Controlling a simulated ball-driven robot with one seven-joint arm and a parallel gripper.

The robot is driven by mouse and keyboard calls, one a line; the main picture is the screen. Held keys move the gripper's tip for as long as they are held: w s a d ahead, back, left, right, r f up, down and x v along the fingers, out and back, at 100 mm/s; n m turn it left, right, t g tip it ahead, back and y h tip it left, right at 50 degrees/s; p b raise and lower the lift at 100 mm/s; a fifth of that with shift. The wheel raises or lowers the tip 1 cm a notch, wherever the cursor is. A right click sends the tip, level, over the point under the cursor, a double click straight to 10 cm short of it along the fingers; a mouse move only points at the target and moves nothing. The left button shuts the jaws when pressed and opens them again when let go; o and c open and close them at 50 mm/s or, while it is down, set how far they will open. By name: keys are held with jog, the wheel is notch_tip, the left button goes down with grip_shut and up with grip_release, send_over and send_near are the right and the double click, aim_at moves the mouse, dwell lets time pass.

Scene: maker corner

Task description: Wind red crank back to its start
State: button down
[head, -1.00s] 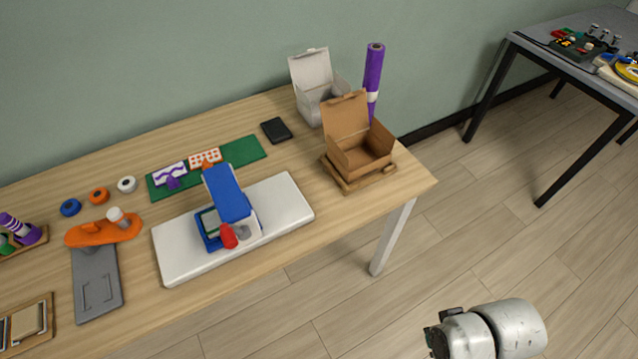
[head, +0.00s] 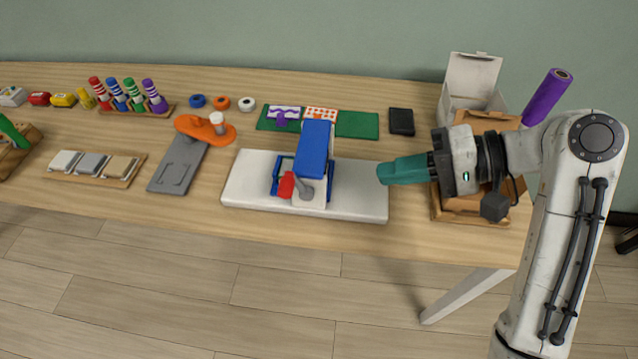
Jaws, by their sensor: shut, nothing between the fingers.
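The red crank handle (head: 286,186) is on the front of a blue and white machine (head: 314,150), joined by a short grey arm to a hub at its right. The handle points to the left of the hub. The machine stands on a white slab (head: 250,190) near the table's front edge. My gripper (head: 381,174) has teal fingers that are shut and empty. It points left, above the right end of the slab, to the right of the crank and apart from it.
A black block (head: 401,121) and green mat (head: 357,125) lie behind the slab. A grey board with an orange end (head: 178,165) lies left.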

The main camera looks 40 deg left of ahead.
send_near(287, 183)
jog(key=x, duration=0.3)
jog(key=f+x, duration=0.1)
jog(key=x, duration=0.2)
jog(key=shift+w, duration=0.1)
jog(key=shift+p, duration=0.35)
jog(key=p, duration=0.2)
jog(key=shift+s+a+r+p, duration=0.3)
jog(key=shift+s+a, duration=0.05)
jog(key=shift+a, duration=0.05)
jog(key=shift+s+a+f+p, duration=0.1)
jog(key=shift+a+p, duration=0.05)
jog(key=shift+p, duration=0.15)
jog(key=shift+a+f, duration=0.1)
jog(key=shift+f, duration=0.1)
jog(key=shift+r, duration=0.1)
